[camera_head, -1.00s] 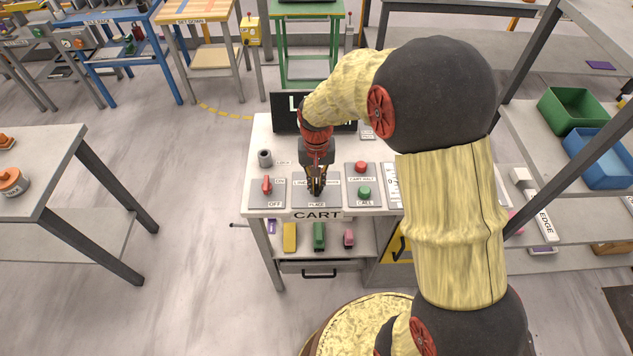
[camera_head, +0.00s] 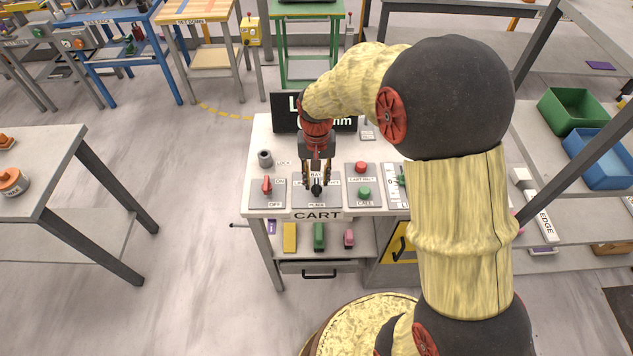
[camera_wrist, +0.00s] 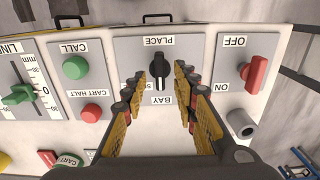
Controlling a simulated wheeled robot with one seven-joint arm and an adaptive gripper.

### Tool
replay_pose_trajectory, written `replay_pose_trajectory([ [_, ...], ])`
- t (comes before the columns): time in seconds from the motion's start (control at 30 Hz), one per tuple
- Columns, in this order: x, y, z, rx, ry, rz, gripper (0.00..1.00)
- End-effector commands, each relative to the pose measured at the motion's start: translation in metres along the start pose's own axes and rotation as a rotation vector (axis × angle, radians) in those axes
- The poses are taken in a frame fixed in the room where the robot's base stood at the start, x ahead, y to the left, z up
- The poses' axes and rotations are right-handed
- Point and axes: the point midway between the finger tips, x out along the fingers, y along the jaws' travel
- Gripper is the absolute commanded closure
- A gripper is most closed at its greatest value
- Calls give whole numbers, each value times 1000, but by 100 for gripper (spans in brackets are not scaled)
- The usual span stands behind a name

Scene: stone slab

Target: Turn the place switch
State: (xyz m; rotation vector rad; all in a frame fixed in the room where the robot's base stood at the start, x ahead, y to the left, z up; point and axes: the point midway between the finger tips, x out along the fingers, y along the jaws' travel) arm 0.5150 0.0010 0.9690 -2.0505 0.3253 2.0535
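The place switch is a black rotary knob (camera_wrist: 160,68) on a grey plate (camera_head: 300,201) on the cart console. In the wrist view, which is upside down, its bar runs up and down. A white mark on it is at the end towards the BAY label (camera_wrist: 162,100), opposite the PLACE label (camera_wrist: 158,41). The knob (camera_head: 317,190) also shows in the head view, below my gripper. My gripper (camera_head: 317,180) is open, one finger to each side of the knob, with gaps between. How high the fingertips are above the plate is unclear.
A red ON/OFF switch (camera_head: 267,185) and a grey LOCK cylinder (camera_head: 265,158) are left of the knob. A red CART HALT button (camera_head: 361,167) and green CALL button (camera_head: 364,191) are at right. A green slider (camera_wrist: 19,95) lies further off. A dark display (camera_head: 283,112) stands behind.

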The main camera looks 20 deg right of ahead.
Motion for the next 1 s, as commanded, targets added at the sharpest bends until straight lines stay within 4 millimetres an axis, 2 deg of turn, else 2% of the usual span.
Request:
replay_pose_trajectory([
  [0.03, -12, -1, -2, 0, 6, -2, 71],
  [0.2, -48, 0, -1, 0, 5, -2, 71],
  [0.43, -82, 0, -1, 0, 3, -1, 71],
  [0.63, -93, 0, 0, 0, 2, 0, 71],
  [1.0, -94, 0, 0, 0, 1, 0, 71],
])
